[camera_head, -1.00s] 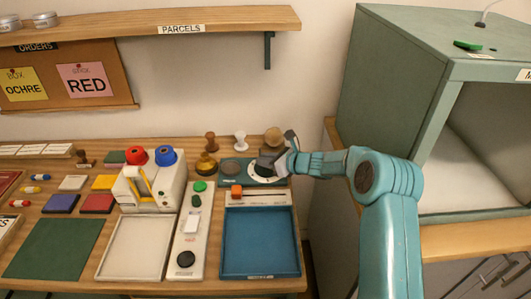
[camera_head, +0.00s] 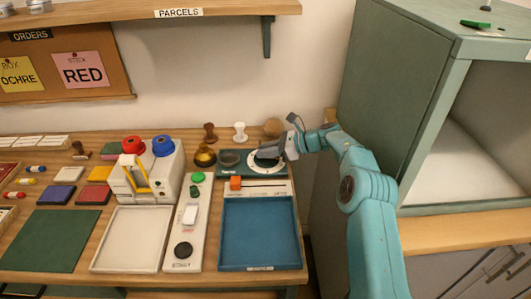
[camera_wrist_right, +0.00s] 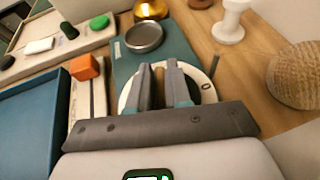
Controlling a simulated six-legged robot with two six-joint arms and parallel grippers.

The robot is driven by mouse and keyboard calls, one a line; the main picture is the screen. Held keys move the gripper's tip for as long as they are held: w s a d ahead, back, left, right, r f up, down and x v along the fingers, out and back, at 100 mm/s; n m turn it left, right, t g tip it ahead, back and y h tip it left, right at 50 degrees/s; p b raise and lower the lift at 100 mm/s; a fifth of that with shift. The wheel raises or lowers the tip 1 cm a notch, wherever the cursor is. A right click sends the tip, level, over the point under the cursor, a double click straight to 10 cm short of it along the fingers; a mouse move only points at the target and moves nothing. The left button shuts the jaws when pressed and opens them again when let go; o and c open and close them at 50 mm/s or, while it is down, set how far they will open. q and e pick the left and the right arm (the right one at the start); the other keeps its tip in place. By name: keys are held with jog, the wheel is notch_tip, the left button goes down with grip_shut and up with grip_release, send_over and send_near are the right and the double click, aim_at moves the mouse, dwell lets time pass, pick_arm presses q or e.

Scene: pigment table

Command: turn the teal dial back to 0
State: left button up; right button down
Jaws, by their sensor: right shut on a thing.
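The dial (camera_head: 267,168) is a round white disc on a teal base at the back of the table. Its dark knob is mostly hidden by my right gripper (camera_head: 268,153). The right wrist view shows the white dial rim (camera_wrist_right: 207,92) with a 0 mark to the right of the fingers. There my right gripper (camera_wrist_right: 166,78) is shut on the dial's knob, with a narrow brownish strip between the fingers. Where the dial points cannot be read. My left gripper is not in view.
A grey round dish (camera_head: 230,159) sits left of the dial, and a brass pot (camera_head: 204,156) beyond it. Stamps (camera_head: 240,132) and a woven ball (camera_head: 273,127) stand behind. An orange block (camera_head: 235,183) and blue tray (camera_head: 260,235) lie in front. A green cabinet (camera_head: 385,100) stands right.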

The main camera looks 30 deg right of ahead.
jog(key=shift+s+d+f, duration=0.1)
jog(key=shift+d+f, duration=0.05)
jog(key=c, duration=1.2)
grip_release()
jog(key=shift+c, duration=0.2)
jog(key=shift+o, duration=0.5)
notch_tip(320, 180, up, 20)
jog(key=p, duration=0.6)
